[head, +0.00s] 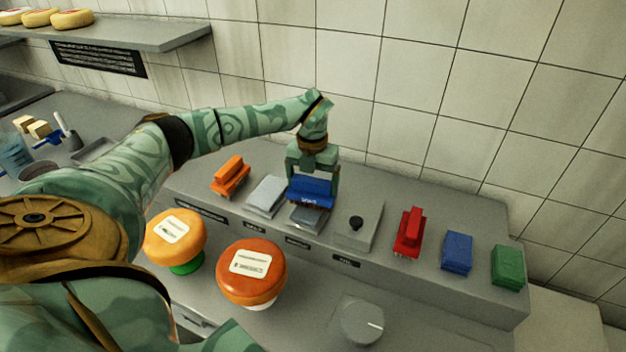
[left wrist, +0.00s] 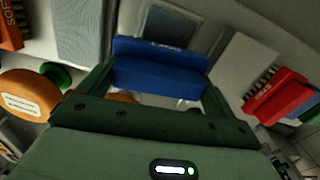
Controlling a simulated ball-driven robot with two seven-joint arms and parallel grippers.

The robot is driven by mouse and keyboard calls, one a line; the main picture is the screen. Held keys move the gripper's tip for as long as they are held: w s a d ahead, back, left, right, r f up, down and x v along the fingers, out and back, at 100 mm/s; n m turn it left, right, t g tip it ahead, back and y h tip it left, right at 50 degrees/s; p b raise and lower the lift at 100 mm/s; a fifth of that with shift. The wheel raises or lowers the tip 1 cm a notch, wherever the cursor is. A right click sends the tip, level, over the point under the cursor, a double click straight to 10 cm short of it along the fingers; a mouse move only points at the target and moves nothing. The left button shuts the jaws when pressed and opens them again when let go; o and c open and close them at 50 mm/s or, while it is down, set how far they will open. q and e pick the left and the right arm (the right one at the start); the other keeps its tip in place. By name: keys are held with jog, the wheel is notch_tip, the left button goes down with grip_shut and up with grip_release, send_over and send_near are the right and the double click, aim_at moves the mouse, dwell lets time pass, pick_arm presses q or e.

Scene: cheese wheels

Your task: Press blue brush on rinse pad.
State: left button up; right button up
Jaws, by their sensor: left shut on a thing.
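My left gripper (head: 312,176) is shut on the blue brush (head: 311,193) and points down over the raised grey ledge. The blue brush also fills the middle of the left wrist view (left wrist: 160,68). Under and just in front of it is a grey pad (head: 308,218), partly hidden by the brush. I cannot tell whether the bristles touch the pad. A lighter grey pad (head: 267,195) lies to its left. The small labels on the ledge front are too blurred to read, so I cannot tell which pad is the rinse pad. My right gripper is not in view.
An orange brush (head: 230,177) stands left of the pads. Two cheese wheels (head: 251,272) (head: 175,236) sit in front.

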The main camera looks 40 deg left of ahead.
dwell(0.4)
pick_arm(q)
jog(key=shift+f, duration=0.45)
dwell(0.5)
jog(key=shift+s+f, duration=0.1)
dwell(1.5)
notch_tip(320, 180, up, 7)
jog(key=p, duration=0.7)
dwell(0.4)
